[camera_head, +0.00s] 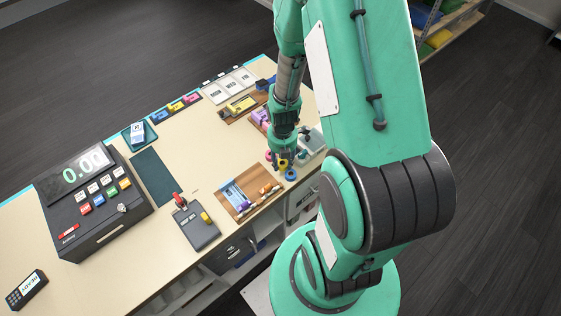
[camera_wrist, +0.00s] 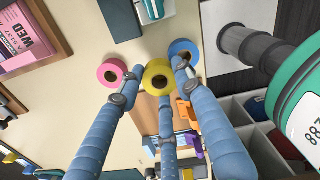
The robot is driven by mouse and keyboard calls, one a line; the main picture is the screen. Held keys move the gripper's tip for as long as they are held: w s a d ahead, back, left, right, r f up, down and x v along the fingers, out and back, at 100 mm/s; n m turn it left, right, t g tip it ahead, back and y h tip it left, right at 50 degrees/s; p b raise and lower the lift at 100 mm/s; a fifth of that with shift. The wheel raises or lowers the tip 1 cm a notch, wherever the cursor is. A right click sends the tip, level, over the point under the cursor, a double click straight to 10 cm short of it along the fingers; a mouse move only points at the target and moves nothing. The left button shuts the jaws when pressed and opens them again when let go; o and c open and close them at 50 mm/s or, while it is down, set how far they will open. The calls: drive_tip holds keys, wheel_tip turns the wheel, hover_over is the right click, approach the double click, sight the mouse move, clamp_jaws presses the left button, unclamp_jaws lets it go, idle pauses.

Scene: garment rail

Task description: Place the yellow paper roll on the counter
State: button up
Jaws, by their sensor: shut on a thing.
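The yellow paper roll (camera_wrist: 159,77) is between the fingertips of my gripper (camera_wrist: 155,84) in the wrist view, and the gripper is shut on it. It also shows small under my gripper (camera_head: 281,157) in the head view, as a yellow ring (camera_head: 284,163). The roll's round face with its dark core hole is towards the wrist camera. The counter (camera_head: 205,135) is a pale cream top running diagonally across the head view. My gripper is over its right-hand side. I cannot tell whether the roll touches the counter.
A blue roll (camera_wrist: 183,50) is close to the right fingertip, and a pink roll (camera_wrist: 112,72) lies near the left one. A wooden tray (camera_head: 238,212) with small items, a cash register (camera_head: 88,200), a card terminal (camera_head: 26,290) and a dark mat (camera_head: 153,177) stand on the counter.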

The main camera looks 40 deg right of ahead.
sight(281, 162)
drive_tip(key=shift+w+d+f, duration=0.1)
drive_tip(key=shift+w+d, duration=0.15)
drive_tip(key=shift+w, duration=0.3)
drive_tip(key=shift+w+d, duration=0.2)
drive_tip(key=shift+w, duration=0.3)
drive_tip(key=shift+f, duration=0.15)
drive_tip(key=shift+f, duration=1.6)
drive_tip(key=shift+f, duration=0.15)
drive_tip(key=o, duration=0.7)
